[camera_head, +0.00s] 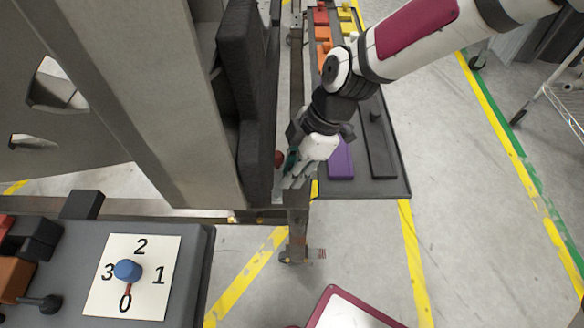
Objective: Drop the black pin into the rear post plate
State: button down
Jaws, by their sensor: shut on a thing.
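My gripper (291,175) reaches down beside the dark upright pad at the edge of the large grey structure. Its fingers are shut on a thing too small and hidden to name. A dark red round thing (279,158) shows just left of the fingers; I cannot tell whether it touches them. I cannot make out the black pin for certain. A black piece with a raised knob (377,140) lies in the dark tray at the right of the gripper. I cannot identify the rear post plate; the structure hides much of that area.
The dark tray (395,190) holds a purple block (341,159) and several red, orange and yellow pieces. The grey structure (190,100) stands close left of the gripper. A grey table (195,270) with a numbered dial (128,270) is at lower left.

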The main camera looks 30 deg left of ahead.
jog(key=shift+d+f, duration=0.25)
jog(key=shift+f, duration=0.45)
jog(key=c, duration=1.2)
grip_release()
jog(key=shift+c, duration=0.2)
jog(key=shift+o, duration=0.3)
jog(key=shift+a+f, duration=0.15)
jog(key=shift+w, duration=0.1)
jog(key=shift+r, duration=0.2)
jog(key=shift+a, duration=0.1)
jog(key=shift+c, duration=1.1)
jog(key=shift+r, duration=0.1)
jog(key=shift+r, duration=0.1)
